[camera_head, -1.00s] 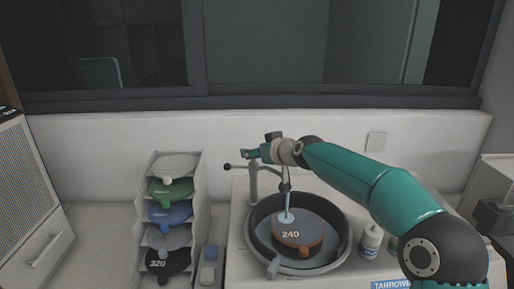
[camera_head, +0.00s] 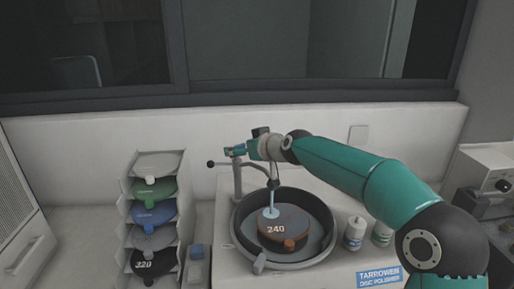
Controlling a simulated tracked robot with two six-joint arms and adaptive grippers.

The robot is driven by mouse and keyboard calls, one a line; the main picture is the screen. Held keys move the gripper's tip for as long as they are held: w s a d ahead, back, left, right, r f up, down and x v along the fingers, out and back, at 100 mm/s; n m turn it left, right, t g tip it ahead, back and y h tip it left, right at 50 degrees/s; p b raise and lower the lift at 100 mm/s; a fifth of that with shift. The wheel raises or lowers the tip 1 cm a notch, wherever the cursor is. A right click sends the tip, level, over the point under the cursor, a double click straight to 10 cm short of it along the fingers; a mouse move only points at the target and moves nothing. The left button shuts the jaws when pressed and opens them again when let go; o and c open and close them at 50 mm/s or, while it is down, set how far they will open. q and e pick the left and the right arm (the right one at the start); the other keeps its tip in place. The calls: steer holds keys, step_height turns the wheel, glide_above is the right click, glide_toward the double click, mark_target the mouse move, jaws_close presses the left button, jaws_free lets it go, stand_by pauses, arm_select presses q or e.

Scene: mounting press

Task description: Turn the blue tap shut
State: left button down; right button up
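The tap's grey upright pipe (camera_head: 238,182) stands at the back left of the polisher bowl (camera_head: 237,222). A lever with a black ball end (camera_head: 211,164) sticks out to its left. A pale blue stream of water (camera_head: 271,197) falls onto the brown disc (camera_head: 284,222) marked 240. My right gripper (camera_head: 233,150) reaches in from the right, at the top of the pipe. Its fingers are small and overlap the tap there, so the blue handle is not clearly seen, nor whether they grip it. My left gripper is not in view.
A rack of coloured discs (camera_head: 128,215) stands left of the polisher. A small blue-and-grey block (camera_head: 197,265) sits between them. White bottles (camera_head: 354,233) stand right of the bowl, under my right arm. A wall and window ledge close off the back.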

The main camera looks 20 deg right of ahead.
steer(key=v, duration=1)
steer(key=shift+f, duration=0.2)
steer(key=a+b+v, duration=0.1)
steer(key=b+v, duration=0.3)
steer(key=b, duration=0.6)
steer(key=p+x, duration=0.1)
steer(key=x, duration=0.4)
steer(key=p+x, duration=0.2)
steer(key=x, duration=0.3)
steer(key=d+p+x, duration=0.1)
steer(key=p+x, duration=0.1)
steer(key=x, duration=0.3)
steer(key=shift+w+a, duration=0.1)
steer(key=shift+w, duration=0.4)
